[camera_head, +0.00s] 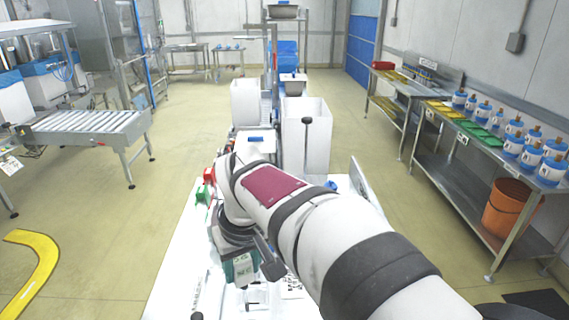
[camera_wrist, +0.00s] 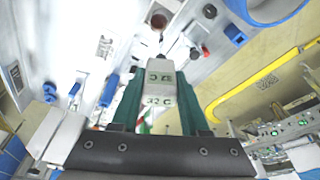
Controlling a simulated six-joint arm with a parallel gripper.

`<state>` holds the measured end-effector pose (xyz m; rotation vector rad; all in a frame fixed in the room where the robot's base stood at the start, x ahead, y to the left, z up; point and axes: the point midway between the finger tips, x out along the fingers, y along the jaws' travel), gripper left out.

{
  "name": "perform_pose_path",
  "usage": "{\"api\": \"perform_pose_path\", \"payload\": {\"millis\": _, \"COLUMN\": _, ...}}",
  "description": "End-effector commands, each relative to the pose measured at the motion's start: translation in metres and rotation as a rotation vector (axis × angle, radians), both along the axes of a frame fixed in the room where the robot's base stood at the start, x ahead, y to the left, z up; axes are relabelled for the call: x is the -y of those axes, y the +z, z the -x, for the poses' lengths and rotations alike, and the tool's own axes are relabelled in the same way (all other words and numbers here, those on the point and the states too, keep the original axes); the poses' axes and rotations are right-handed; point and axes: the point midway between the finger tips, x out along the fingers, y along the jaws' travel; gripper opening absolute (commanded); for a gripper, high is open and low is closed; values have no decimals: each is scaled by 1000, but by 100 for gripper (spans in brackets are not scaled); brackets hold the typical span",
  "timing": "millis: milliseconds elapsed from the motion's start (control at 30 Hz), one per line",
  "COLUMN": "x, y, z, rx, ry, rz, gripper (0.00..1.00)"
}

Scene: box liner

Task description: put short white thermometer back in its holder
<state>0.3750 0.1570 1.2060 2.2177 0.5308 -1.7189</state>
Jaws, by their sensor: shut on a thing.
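The short white thermometer (camera_wrist: 160,82) is a pale block marked "32 C", with a narrower grey-white end pointing away from the wrist. My gripper (camera_wrist: 160,75) has green fingers shut on its two sides. In the head view my gripper (camera_head: 240,268) is low over the white table (camera_head: 172,285), partly hidden by my arm. I cannot tell for sure that this is the holder.
Small red (camera_head: 209,175) and green (camera_head: 202,195) items sit on the table's left edge. Tall white bins (camera_head: 306,140) stand behind my arm. A side bench with blue-labelled bottles (camera_head: 553,170) is at the right. A yellow floor barrier (camera_head: 38,275) is at left.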

Motion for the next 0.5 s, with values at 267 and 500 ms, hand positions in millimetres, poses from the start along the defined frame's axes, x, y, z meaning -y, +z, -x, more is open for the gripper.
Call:
{"api": "perform_pose_path", "payload": {"millis": 267, "x": -160, "y": -22, "z": 41, "rx": -1, "ry": 431, "rz": 1, "gripper": 5}}
{"api": "perform_pose_path", "payload": {"millis": 500, "x": -211, "y": -31, "z": 70, "rx": 1, "ry": 574, "rz": -1, "gripper": 5}}
